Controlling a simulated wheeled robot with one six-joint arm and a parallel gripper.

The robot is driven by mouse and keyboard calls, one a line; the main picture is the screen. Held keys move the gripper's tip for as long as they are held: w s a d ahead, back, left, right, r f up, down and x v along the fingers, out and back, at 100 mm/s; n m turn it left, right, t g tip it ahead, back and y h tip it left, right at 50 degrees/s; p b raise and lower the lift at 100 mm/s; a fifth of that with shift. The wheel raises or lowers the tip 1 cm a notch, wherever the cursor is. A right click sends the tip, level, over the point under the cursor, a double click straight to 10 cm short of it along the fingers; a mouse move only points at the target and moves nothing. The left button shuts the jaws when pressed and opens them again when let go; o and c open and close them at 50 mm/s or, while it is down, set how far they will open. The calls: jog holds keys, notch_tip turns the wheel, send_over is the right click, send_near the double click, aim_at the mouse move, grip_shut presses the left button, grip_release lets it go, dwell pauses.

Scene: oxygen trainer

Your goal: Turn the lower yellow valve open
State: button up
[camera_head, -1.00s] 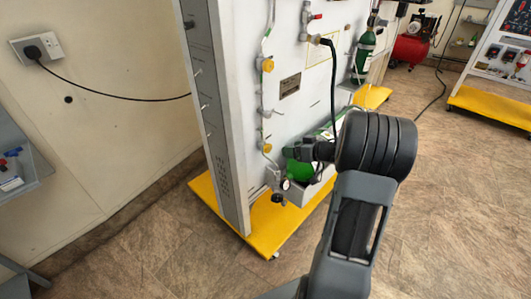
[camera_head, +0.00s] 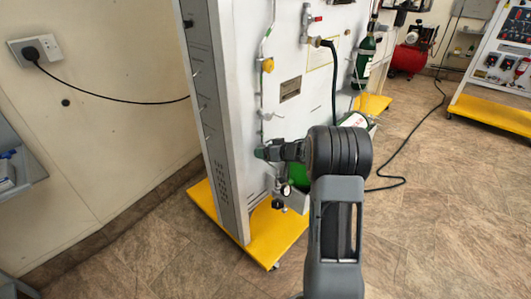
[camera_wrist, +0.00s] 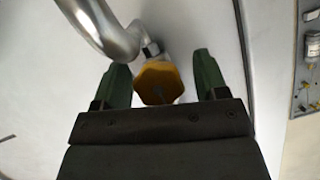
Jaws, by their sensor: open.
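The lower yellow valve (camera_wrist: 158,82) is a rounded yellow knob on the panel's pipework, seen close up in the wrist view. My gripper (camera_wrist: 158,85) is open, with one green finger on each side of the knob. A small gap shows between the knob and each finger. In the head view my gripper (camera_head: 264,153) is at the panel's front face and hides the lower valve. The upper yellow valve (camera_head: 267,65) is in plain view higher on the same thin pipe.
A silver bent pipe (camera_wrist: 105,30) runs just beside the knob. A pressure gauge (camera_head: 286,190) and a green cylinder (camera_head: 300,177) sit below my gripper. The panel stands on a yellow base (camera_head: 270,240).

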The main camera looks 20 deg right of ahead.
jog(key=c, duration=0.9)
jog(key=shift+a+r+n+h, duration=0.1)
jog(key=shift+n+h, duration=0.2)
jog(key=shift+n, duration=0.2)
jog(key=shift+c, duration=0.2)
jog(key=shift+n+t+h, duration=0.5)
jog(key=shift+n+h, duration=0.2)
jog(key=shift+n, duration=0.2)
jog(key=o, duration=0.9)
jog(key=shift+o, duration=0.2)
